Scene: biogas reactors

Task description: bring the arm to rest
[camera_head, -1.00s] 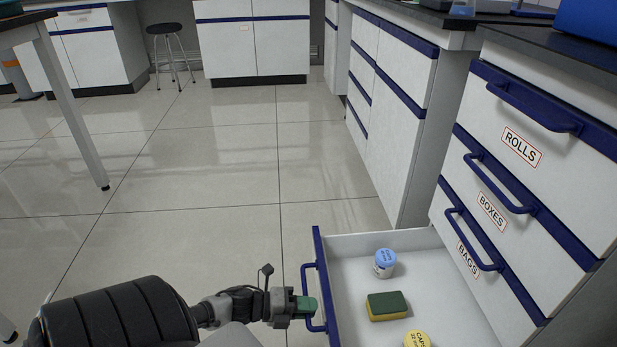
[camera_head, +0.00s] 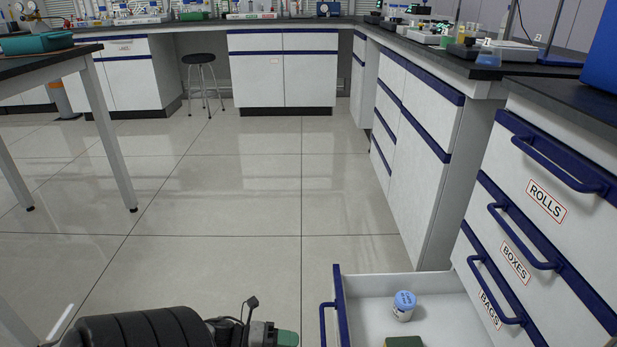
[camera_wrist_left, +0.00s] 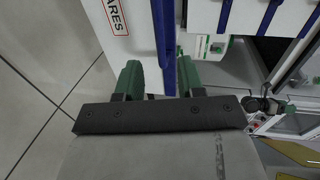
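My left gripper (camera_head: 288,338) is at the bottom of the head view, left of the pulled-out drawer (camera_head: 341,305), with a small gap to the drawer's blue handle (camera_head: 323,325). In the left wrist view its two green fingers (camera_wrist_left: 160,78) are apart and hold nothing. That view also shows a white drawer front (camera_wrist_left: 130,50) with a partly cut-off label ending in "ARES", and a blue bar (camera_wrist_left: 164,40) ahead of the fingers. My right gripper is not in view.
The open drawer holds a blue-capped jar (camera_head: 403,306) and a green sponge (camera_head: 403,342), cut off by the frame. A cabinet with drawers labelled ROLLS (camera_head: 546,201), BOXES and BAGS stands right. A table leg (camera_head: 108,135) stands left. The floor (camera_head: 240,200) between is clear.

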